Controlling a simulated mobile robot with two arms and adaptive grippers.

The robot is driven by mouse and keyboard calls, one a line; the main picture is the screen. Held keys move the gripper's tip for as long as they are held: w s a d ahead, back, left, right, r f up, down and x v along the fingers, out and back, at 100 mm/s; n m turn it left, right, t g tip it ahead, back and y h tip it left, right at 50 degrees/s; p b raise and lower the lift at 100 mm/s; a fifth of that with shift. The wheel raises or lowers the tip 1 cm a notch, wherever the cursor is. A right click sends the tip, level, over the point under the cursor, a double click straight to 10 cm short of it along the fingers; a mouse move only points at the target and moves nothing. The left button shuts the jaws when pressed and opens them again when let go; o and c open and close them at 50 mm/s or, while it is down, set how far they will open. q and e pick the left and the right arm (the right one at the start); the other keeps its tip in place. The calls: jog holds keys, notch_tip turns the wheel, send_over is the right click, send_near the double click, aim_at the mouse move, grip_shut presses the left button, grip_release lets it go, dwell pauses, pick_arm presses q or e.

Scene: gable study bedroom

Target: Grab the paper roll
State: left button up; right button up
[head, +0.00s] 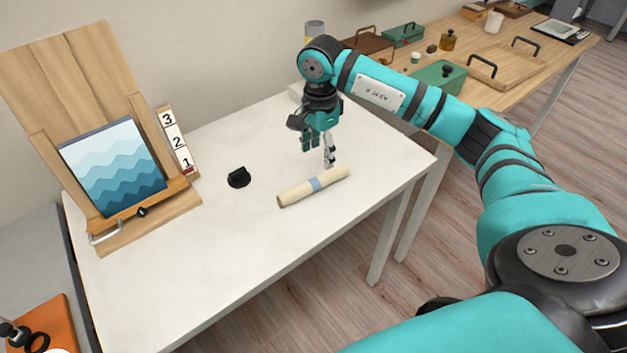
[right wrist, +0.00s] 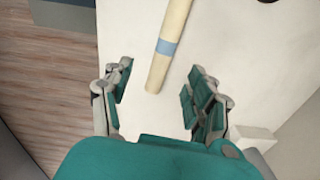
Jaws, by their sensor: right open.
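The paper roll (head: 297,193) is a cream cylinder with a blue band, lying on the white table (head: 237,254) near its front right edge. My right gripper (head: 319,162) points down above and just behind the roll's right end. In the right wrist view the roll (right wrist: 172,34) runs from the top edge down to its near end between the open fingers of my right gripper (right wrist: 160,92). The fingers look apart from the roll on both sides, and the gripper is empty. My left gripper is not in either view.
A small black object (head: 238,177) sits left of the roll. A wooden easel (head: 52,75) with a wave picture and a number strip (head: 175,141) stand farther left. A wooden table (head: 497,92) behind my right arm holds boxes and a tray. The white table's front is clear.

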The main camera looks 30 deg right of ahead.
aim_at(315, 180)
jog(key=f, duration=0.4)
jog(key=shift+w+a+p, duration=0.1)
jog(key=shift+w+p, duration=0.15)
jog(key=shift+p, duration=0.1)
jog(key=shift+f, duration=0.9)
jog(key=shift+f+p, duration=0.4)
jog(key=shift+p, duration=0.1)
jog(key=f, duration=0.1)
jog(key=f+p, duration=0.1)
jog(key=f, duration=0.1)
jog(key=shift+w+a+f, duration=0.2)
jog(key=shift+w+f, duration=0.05)
jog(key=shift+f, duration=0.45)
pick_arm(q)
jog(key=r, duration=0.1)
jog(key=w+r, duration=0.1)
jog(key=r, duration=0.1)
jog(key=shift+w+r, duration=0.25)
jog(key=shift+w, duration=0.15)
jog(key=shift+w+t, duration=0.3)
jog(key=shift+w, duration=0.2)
pick_arm(e)
grip_shut()
